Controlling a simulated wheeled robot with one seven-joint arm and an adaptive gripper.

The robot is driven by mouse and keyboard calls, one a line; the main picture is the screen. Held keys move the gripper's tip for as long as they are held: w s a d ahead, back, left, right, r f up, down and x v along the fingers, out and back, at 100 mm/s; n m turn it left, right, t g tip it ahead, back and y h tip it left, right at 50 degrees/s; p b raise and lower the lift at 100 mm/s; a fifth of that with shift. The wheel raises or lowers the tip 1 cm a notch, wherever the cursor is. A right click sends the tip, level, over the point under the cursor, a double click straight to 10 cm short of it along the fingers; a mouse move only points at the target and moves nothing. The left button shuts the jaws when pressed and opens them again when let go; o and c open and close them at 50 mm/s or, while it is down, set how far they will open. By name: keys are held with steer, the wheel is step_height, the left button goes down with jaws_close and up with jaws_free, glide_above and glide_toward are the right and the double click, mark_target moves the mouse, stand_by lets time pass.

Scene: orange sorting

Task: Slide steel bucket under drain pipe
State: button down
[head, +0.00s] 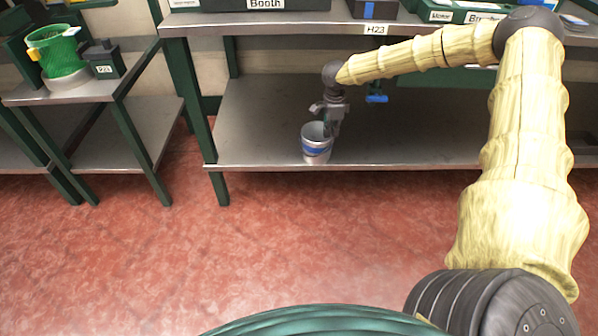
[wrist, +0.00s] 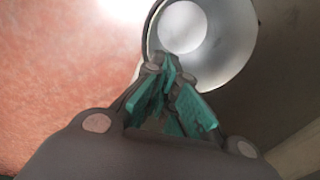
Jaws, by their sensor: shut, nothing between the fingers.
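The steel bucket (head: 315,153), pale grey with a blue band, stands upright on the lower shelf (head: 255,120) near its front edge. In the wrist view its open mouth (wrist: 228,58) shows an empty-looking inside. My gripper (head: 334,132) points down at the bucket's right side in the head view. Its green-padded fingers (wrist: 166,70) are shut with nothing between them, close to the rim; I cannot tell if they touch it. A fitting with a blue end (head: 377,99) hangs below the upper shelf to the right of the bucket; it may be the drain pipe.
The upper shelf (head: 340,28) overhangs the bucket and carries labelled bins. A green table leg (head: 195,100) stands left of the bucket. Bare shelf lies right of the bucket. A side table (head: 90,92) with a green basket (head: 58,55) is at left.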

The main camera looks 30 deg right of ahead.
steer(key=s+a+r+n+t+h+p, duration=0.1)
steer(key=s+a+n+p, duration=0.5)
steer(key=a, duration=0.5)
steer(key=s+a+n+t+h+p, duration=0.1)
steer(key=s+a+n+h+p, duration=0.1)
steer(key=s+a+n+p, duration=0.4)
steer(key=shift+s+a+r+n+t+p, duration=0.4)
steer(key=shift+s+a+p, duration=0.5)
steer(key=shift+a+p, duration=1.75)
steer(key=shift+d, duration=0.15)
steer(key=s+a+f+n+g+y, duration=0.1)
steer(key=s+a+n, duration=0.25)
steer(key=s, duration=0.55)
steer(key=s+a+f+n+g+y, duration=0.1)
steer(key=s+a+n, duration=0.25)
steer(key=s, duration=0.65)
steer(key=s+a+n+g+y, duration=0.15)
steer(key=s+a, duration=0.25)
steer(key=s, duration=0.5)
step_height(320, 180, up, 13)
steer(key=p, duration=1.3)
steer(key=shift+s+f+n, duration=0.2)
steer(key=shift+s+n, duration=0.2)
steer(key=shift+n, duration=0.05)
steer(key=shift+d, duration=0.15)
